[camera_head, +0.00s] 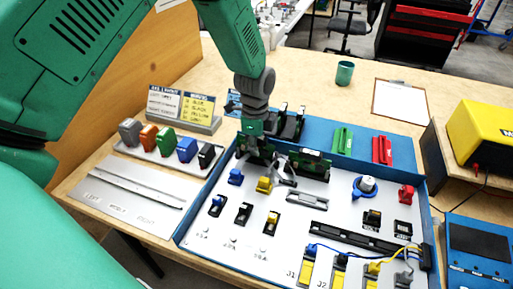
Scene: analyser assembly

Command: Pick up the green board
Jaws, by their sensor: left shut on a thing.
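The green board (313,163) is a dark green circuit board with black parts, standing upright near the back of the blue-rimmed assembly tray (205,192). My left gripper (270,163) reaches down from above and is shut on the board, left of its middle. The gripper hides part of the board. I cannot tell whether the board's lower edge touches the tray. My right gripper is not in view.
The tray holds a yellow block (264,185), a blue knob (365,187), a red part (406,194) and several connectors. Left of it are a rack of coloured blocks (165,141) and a grey slotted plate (130,190). Green (343,140) and red (382,150) modules stand behind.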

